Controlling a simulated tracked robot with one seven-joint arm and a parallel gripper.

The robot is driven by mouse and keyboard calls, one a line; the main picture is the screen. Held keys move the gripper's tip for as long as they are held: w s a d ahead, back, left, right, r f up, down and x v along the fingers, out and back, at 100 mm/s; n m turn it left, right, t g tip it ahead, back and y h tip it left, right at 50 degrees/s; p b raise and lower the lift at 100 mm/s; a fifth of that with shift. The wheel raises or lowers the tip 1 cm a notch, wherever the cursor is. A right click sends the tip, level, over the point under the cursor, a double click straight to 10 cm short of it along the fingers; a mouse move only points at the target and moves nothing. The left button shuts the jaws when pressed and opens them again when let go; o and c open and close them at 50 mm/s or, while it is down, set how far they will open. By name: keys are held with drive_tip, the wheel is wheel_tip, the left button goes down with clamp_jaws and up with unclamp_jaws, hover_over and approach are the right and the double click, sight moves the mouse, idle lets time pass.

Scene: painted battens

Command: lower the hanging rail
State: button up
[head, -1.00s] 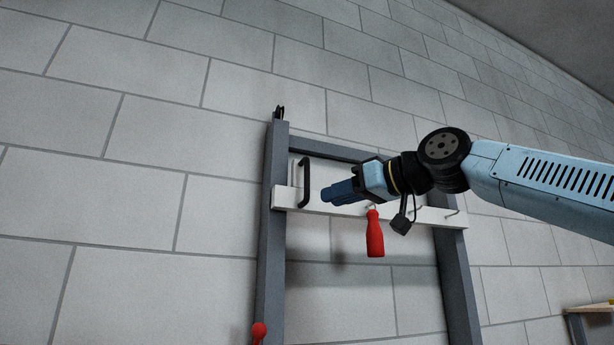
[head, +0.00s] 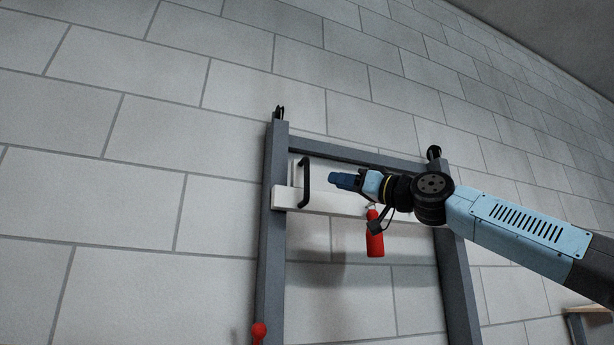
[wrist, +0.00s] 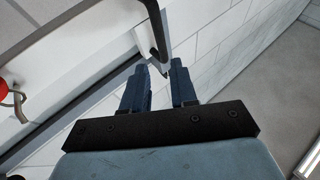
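The hanging rail (head: 312,199) is a white horizontal batten across a grey upright frame (head: 270,240). A black bar handle (head: 305,183) stands out from its left part. My gripper (head: 333,179) is to the right of the handle in the head view, pointing left, apart from it in that picture. In the wrist view, my gripper (wrist: 160,78) has its two blue fingers spread with an empty gap. The handle (wrist: 157,35) shows just beyond the fingertips, in line with the gap; contact cannot be told. My arm hides the rail's right part in the head view.
A red tool-like object (head: 375,238) hangs from the rail below my wrist. A red knob (head: 259,332) is low on the left post. A black fitting (head: 434,152) tops the right post. A small table (head: 592,312) stands at the lower right.

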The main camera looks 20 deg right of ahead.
wheel_tip(320, 180, up, 4)
hover_over(307, 195)
drive_tip(key=shift+w+d+r, duration=0.1)
drive_tip(key=shift+w+d, duration=0.05)
drive_tip(key=shift+w, duration=0.25)
drive_tip(key=shift+c, duration=0.2)
clamp_jaws()
